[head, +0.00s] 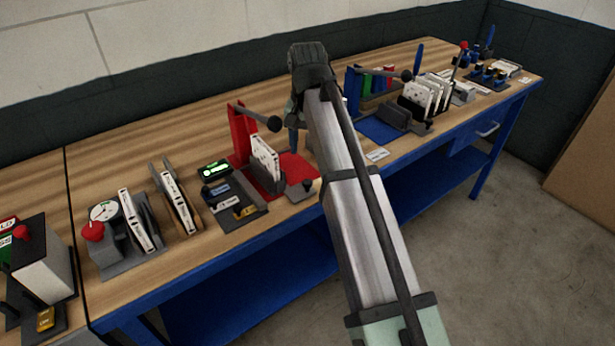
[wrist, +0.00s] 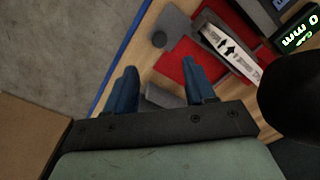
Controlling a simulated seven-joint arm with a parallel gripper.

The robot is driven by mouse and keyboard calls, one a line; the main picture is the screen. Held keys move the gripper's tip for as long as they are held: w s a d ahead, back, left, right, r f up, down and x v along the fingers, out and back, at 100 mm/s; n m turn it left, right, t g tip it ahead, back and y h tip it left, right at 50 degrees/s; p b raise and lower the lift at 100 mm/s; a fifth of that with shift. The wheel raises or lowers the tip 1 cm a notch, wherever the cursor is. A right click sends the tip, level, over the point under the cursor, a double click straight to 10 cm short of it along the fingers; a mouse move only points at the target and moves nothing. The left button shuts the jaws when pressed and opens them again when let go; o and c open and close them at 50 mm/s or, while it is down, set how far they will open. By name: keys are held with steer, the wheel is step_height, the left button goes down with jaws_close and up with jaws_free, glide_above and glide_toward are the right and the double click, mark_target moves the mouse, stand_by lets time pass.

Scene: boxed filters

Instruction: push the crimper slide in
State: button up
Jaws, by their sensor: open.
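The crimper is a red stand with a red upright (head: 240,132), a red base (head: 290,168) and a lever. The red base also shows in the wrist view (wrist: 187,75). A white boxed filter (head: 265,155) stands on it, seen from above in the wrist view (wrist: 225,45). A grey block with a rounded knob (head: 300,189), which looks like the slide, sits at the base's front right.
A lever with a black ball (head: 274,124) sticks out from the upright. A green-lit display (head: 214,170) and a dark tray (head: 240,208) stand to the left. A blue station (head: 380,130) stands to the right. The bench's blue front edge (head: 200,272) is close.

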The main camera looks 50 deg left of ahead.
mark_target(307, 181)
step_height(307, 181, down, 11)
steer(key=shift+r, duration=0.2)
stand_by(0.4)
jaws_close()
stand_by(0.3)
